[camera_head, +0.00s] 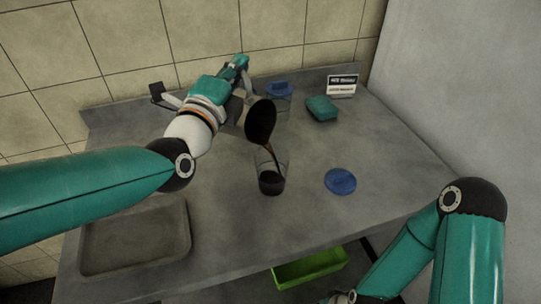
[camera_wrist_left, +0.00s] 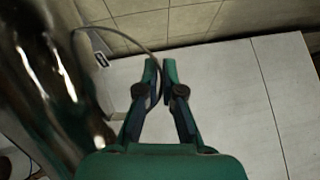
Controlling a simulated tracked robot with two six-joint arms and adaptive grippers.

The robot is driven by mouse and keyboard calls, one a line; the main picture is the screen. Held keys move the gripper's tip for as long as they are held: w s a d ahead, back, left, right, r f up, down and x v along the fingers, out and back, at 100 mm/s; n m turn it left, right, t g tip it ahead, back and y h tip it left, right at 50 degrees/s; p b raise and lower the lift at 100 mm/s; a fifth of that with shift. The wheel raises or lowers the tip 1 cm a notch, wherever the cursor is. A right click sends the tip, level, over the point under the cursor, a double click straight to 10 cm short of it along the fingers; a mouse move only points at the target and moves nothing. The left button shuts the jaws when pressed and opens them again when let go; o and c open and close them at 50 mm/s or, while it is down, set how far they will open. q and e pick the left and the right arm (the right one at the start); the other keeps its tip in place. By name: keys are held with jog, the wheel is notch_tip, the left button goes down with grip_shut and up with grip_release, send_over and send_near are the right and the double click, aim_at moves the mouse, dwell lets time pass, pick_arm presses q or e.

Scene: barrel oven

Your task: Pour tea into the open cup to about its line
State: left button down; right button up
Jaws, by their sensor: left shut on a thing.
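A clear open cup (camera_head: 271,178) stands upright on the grey counter, with dark tea in its lower part. I cannot make out its line. A dark-mouthed metal pot (camera_head: 260,122) is tilted above it, and a thin brown stream runs from its lip into the cup. My left gripper (camera_head: 240,62) is shut on the pot's handle; its fingers hide part of the hold. In the left wrist view the gripper (camera_wrist_left: 161,78) has its fingers close together at the thin curved handle (camera_wrist_left: 150,50), with the shiny pot (camera_wrist_left: 50,85) at the left.
A round blue lid (camera_head: 340,181) lies right of the cup. A blue-lidded cup (camera_head: 279,95), a teal block (camera_head: 322,108) and a small sign (camera_head: 342,86) are at the back. A shallow grey tray (camera_head: 183,262) is front left. A green bin (camera_head: 312,270) is below the counter.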

pick_arm(q)
jog(key=shift+r, duration=0.1)
jog(key=shift+w+a, duration=0.15)
jog(key=shift+a, duration=0.05)
jog(key=shift+s+d+r+m, duration=0.15)
jog(key=shift+s+d+m, duration=0.1)
jog(key=shift+m, duration=0.15)
dwell(1.0)
